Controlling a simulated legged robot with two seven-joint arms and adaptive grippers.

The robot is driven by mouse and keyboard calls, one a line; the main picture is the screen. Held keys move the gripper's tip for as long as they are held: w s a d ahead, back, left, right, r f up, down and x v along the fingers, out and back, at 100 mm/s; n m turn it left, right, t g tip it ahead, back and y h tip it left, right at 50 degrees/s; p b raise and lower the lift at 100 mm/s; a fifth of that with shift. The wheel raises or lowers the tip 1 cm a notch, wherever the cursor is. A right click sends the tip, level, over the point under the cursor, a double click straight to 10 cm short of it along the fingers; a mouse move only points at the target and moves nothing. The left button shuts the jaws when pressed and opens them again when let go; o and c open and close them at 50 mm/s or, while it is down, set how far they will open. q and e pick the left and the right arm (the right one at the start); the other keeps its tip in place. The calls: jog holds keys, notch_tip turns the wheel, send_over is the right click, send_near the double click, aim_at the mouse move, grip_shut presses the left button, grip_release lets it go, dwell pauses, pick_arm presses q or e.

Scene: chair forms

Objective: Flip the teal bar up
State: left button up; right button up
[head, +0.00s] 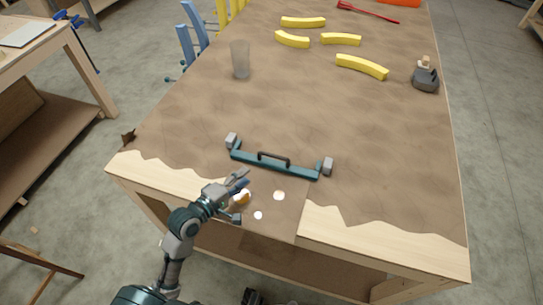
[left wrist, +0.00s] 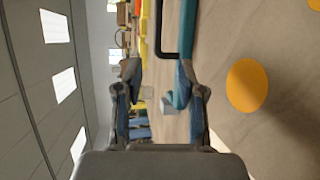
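The teal bar (head: 300,172) lies on the near part of the brown-topped table, with a black handle (head: 273,156) on its middle. Grey blocks stand at its left end (head: 231,139) and right end (head: 328,165). My left gripper (head: 240,199) is open, on the near side of the bar's left half, over the table's front edge. In the left wrist view its fingers (left wrist: 158,72) are apart with nothing held between them. The teal bar (left wrist: 187,22) and black handle (left wrist: 166,45) show beyond the fingertips. My right gripper is not in view.
An orange disc (left wrist: 247,85) and white spots (head: 279,196) lie near the gripper. A clear cup (head: 240,60), yellow curved pieces (head: 362,67), a red tool (head: 368,12) and a dark grey item (head: 425,80) stand farther back. The middle of the table is clear.

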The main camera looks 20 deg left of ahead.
aim_at(275, 156)
pick_arm(q)
jog(key=x, duration=0.3)
jog(key=d+x, duration=0.1)
jog(key=x, duration=0.5)
jog(key=shift+s+d+r, duration=0.1)
jog(key=shift+d+r, duration=0.15)
jog(key=shift+d, duration=0.2)
jog(key=w, duration=0.2)
jog(key=w+b, duration=0.1)
jog(key=shift+w+d+f, duration=0.25)
jog(key=shift+d+f, duration=0.1)
jog(key=shift+f, duration=0.05)
jog(key=shift+w+a+f, duration=0.1)
jog(key=shift+w, duration=0.15)
jog(key=shift+w+a, duration=0.1)
jog(key=shift+w, duration=0.05)
jog(key=shift+d, duration=0.65)
grip_shut()
jog(key=shift+a, duration=0.15)
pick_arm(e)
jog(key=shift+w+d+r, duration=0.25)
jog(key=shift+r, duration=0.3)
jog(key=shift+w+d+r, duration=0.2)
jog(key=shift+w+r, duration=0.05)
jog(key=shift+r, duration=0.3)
